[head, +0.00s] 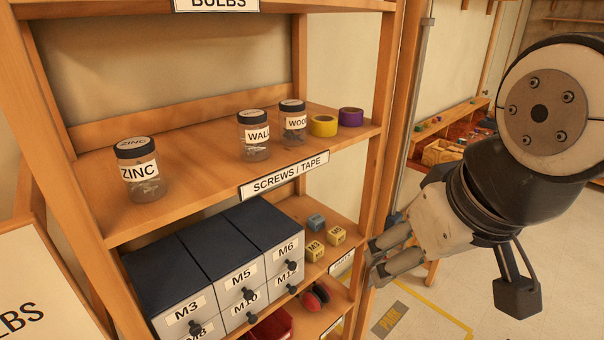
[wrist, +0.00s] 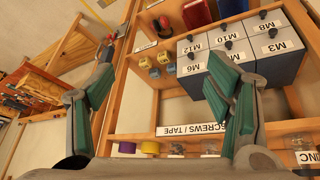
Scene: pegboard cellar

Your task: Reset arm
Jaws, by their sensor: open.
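My gripper (head: 388,262) is in front of the right upright of a wooden shelf unit, to the right of the lower shelves, with my arm reaching in from the right. In the wrist view, which looks upside down, my gripper (wrist: 163,65) has its two green-padded fingers spread wide apart with nothing between them. The shelf unit shows beyond the fingers. It cannot be told from these frames whether a finger touches the upright.
The shelf labelled SCREWS / TAPE (head: 285,175) holds a ZINC jar (head: 140,180), two more jars, and yellow (head: 324,126) and purple tape (head: 351,117). Below are labelled drawers (head: 235,280), small blocks (head: 335,236) and red-and-black earmuffs (head: 316,297). Open floor (head: 480,290) lies right.

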